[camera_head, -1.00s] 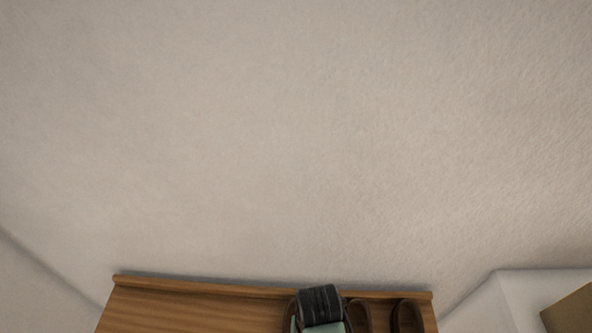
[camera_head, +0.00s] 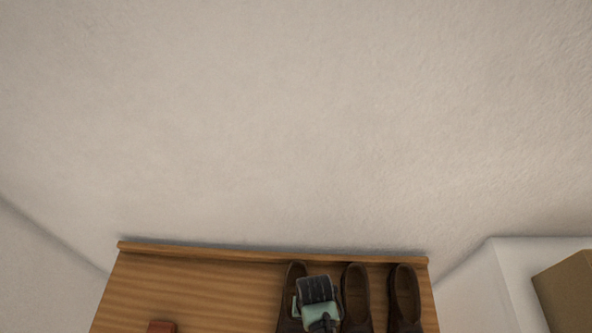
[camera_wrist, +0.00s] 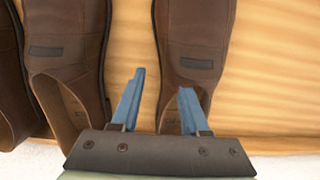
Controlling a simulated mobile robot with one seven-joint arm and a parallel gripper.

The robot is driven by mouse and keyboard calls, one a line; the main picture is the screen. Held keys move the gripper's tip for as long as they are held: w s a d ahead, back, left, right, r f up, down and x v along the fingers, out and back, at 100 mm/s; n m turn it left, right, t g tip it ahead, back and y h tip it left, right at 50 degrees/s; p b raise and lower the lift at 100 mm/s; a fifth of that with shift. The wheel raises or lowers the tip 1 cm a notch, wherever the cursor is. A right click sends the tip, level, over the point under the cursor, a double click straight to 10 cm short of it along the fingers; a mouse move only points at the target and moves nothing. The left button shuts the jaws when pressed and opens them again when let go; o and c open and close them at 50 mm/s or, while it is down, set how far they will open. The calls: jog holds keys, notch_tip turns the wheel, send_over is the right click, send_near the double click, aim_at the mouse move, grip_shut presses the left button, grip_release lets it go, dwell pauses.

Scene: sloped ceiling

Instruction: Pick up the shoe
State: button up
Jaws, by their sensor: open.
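Three brown shoes stand side by side on a wooden surface: the left shoe (camera_head: 293,277), the middle shoe (camera_head: 356,295) and the right shoe (camera_head: 404,295). My gripper (camera_head: 317,289) is over the left shoe and hides part of it; its fingertips cannot be made out there. In the wrist view my gripper (camera_wrist: 163,79) is open and empty, with two blue fingers. That view is turned round, so the left shoe (camera_wrist: 193,45) appears on the right. One finger overlaps its heel end, the other lies over the gap towards the middle shoe (camera_wrist: 66,55). Contact cannot be told.
The wooden surface (camera_head: 200,285) has a raised back edge along the pale wall (camera_head: 300,120). It is bare left of the shoes except for a reddish object (camera_head: 161,327) at the picture's bottom. A brown box (camera_head: 569,290) is at the far right.

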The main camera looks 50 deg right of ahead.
grip_shut()
dwell(1.4)
